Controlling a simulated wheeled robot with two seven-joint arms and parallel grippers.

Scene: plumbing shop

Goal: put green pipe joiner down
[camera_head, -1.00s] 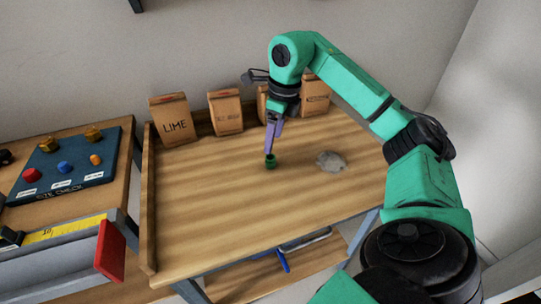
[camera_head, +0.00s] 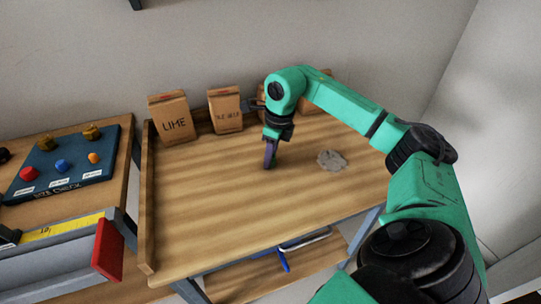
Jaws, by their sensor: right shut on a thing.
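My right gripper (camera_head: 269,164) points down at the middle of the wooden bench top (camera_head: 215,205), its tips low over or at the surface. It is shut on the green pipe joiner. The joiner is mostly hidden by the fingers in the head view, and I cannot tell whether it touches the wood. My left gripper is not in view.
Several paper bags, one marked LIME (camera_head: 174,118), stand along the bench's back edge. A grey patch (camera_head: 332,160) lies right of the gripper. A blue board (camera_head: 62,165) with coloured fittings is on the left table. The bench's front and left are clear.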

